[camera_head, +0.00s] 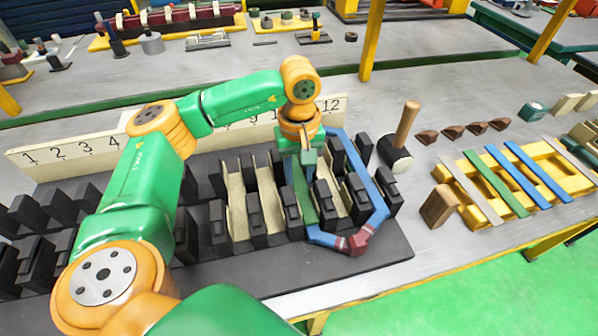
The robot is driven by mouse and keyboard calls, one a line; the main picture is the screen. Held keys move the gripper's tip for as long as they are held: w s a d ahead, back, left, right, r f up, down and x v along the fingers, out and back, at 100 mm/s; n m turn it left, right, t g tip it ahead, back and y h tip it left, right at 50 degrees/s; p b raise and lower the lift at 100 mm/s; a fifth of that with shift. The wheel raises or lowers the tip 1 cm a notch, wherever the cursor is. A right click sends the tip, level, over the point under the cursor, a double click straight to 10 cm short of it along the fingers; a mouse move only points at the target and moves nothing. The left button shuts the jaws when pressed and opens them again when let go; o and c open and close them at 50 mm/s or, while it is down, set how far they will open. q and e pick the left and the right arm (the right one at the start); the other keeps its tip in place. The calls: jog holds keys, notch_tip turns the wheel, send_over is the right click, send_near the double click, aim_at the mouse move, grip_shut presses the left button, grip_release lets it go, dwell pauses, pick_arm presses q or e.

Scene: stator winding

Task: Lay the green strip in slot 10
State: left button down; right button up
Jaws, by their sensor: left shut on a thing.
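A green strip (301,197) stands between black blocks of the stator fixture (270,268), in a gap below the right-hand numbers of the number board (85,145). My left gripper (307,163) is shut on the strip's upper/far part, pointing down at the gap. My arm hides some of the board's numbers, and I cannot tell for certain which number the gap matches. Cream liners (237,205) line neighbouring gaps. A blue coil (373,220) with a dark red end piece runs around the blocks just right of the strip. My right gripper is not in view.
A mallet (404,128) stands right of the fixture. A yellow rack (535,172) holds another green strip (496,183), blue strips and pale strips. Brown wedges (452,132) and a wooden block (438,206) lie nearby. A yellow post (373,40) rises behind.

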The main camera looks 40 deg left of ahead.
aim_at(299, 181)
pick_arm(q)
jog(key=shift+f, duration=0.3)
jog(key=shift+c, duration=2.3)
grip_release()
jog(key=shift+r, duration=0.1)
jog(key=shift+r+p, duration=0.4)
jog(key=shift+r, duration=0.3)
jog(key=shift+r, duration=0.1)
notch_tip(299, 181, up, 7)
jog(key=p, duration=0.6)
jog(key=shift+r, duration=0.2)
